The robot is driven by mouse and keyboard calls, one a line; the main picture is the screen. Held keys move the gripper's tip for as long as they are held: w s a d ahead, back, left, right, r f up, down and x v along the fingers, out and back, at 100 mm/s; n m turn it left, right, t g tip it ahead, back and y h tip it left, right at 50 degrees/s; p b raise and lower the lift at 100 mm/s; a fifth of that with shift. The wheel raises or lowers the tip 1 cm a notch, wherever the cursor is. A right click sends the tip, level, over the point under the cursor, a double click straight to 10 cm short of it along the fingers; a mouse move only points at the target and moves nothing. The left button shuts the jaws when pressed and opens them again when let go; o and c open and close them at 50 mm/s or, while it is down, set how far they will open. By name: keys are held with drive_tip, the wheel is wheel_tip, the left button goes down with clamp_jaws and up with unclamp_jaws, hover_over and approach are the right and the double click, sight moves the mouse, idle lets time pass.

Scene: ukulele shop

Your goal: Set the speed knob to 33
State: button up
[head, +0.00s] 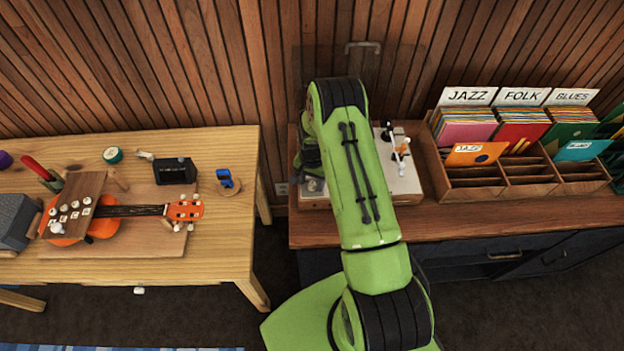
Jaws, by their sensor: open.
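A pale record player (405,183) stands on the dark wooden cabinet, mostly covered by my green arm. Its white tonearm (400,150) shows to the right of the arm. A small round grey part (314,185) shows at the player's front left corner; it may be the speed knob, but its marks are too small to read. My gripper (309,170) is partly visible left of the arm, over the player's left side close to that part. It is open. Its fingertips are hard to make out, and I cannot tell if they touch anything.
Record bins (500,190) labelled JAZZ, FOLK and BLUES stand right of the player. A wooden table (215,250) at left holds an orange ukulele (185,210), a black box (175,171) and small tools. A gap separates table and cabinet. A slatted wall is behind.

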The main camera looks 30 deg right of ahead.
drive_tip(key=shift+c, duration=0.3)
clamp_jaws()
drive_tip(key=shift+f+n+b, duration=0.1)
drive_tip(key=shift+n+b, duration=0.2)
drive_tip(key=shift+b, duration=0.05)
drive_tip(key=n+b, duration=0.2)
drive_tip(key=shift+w+f+n+b, duration=0.1)
drive_tip(key=shift+f+n+b, duration=0.05)
drive_tip(key=shift+n+b, duration=0.2)
drive_tip(key=n+b, duration=0.2)
drive_tip(key=n, duration=0.1)
drive_tip(key=shift+n+b, duration=0.25)
drive_tip(key=shift+b, duration=0.15)
drive_tip(key=n+b, duration=0.2)
drive_tip(key=n, duration=0.1)
drive_tip(key=shift+n+b, duration=0.85)
drive_tip(key=shift+n, duration=1.25)
drive_tip(key=shift+r, duration=0.2)
